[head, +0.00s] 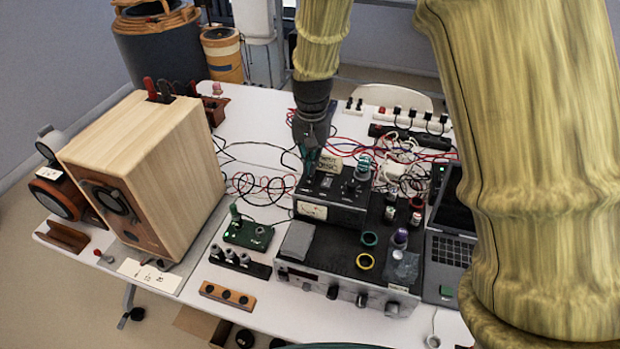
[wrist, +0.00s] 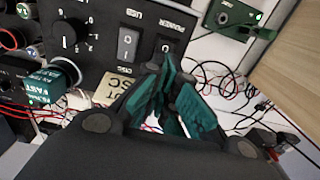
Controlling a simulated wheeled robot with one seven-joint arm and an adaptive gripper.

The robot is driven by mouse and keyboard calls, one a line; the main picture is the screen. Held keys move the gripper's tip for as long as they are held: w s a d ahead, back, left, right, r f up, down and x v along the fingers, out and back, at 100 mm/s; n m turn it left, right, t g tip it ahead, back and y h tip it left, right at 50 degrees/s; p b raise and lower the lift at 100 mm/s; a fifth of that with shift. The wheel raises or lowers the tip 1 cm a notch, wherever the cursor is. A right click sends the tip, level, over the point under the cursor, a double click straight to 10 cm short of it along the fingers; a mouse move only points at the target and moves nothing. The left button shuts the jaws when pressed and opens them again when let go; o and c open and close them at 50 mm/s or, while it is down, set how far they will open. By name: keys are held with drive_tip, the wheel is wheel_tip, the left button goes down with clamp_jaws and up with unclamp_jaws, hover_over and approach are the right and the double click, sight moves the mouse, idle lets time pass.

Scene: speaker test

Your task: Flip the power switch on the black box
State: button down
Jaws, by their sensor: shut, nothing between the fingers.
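The black box (head: 345,212) stands on top of a larger black amplifier-like unit, with a meter on its front. Its dark panel also shows in the wrist view (wrist: 95,75). The power switch (wrist: 168,46) is a small rocker under the word POWER, partly hidden by my fingers. A grey rocker (wrist: 128,43) sits to its left. My gripper (head: 307,172) is shut and empty at the left part of the box top. Its teal fingers (wrist: 170,80) end close by the power switch in the wrist view; I cannot tell whether they touch it.
A wooden speaker (head: 150,175) stands at the left. A laptop (head: 447,250) is at the right. Loose cables (head: 265,187) lie behind and beside the box.

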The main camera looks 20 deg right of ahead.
drive_tip(key=shift+f+b, duration=0.35)
drive_tip(key=shift+f, duration=0.85)
idle(1.1)
drive_tip(key=shift+r, duration=0.15)
drive_tip(key=shift+r+p, duration=3.05)
drive_tip(key=shift+r, duration=0.3)
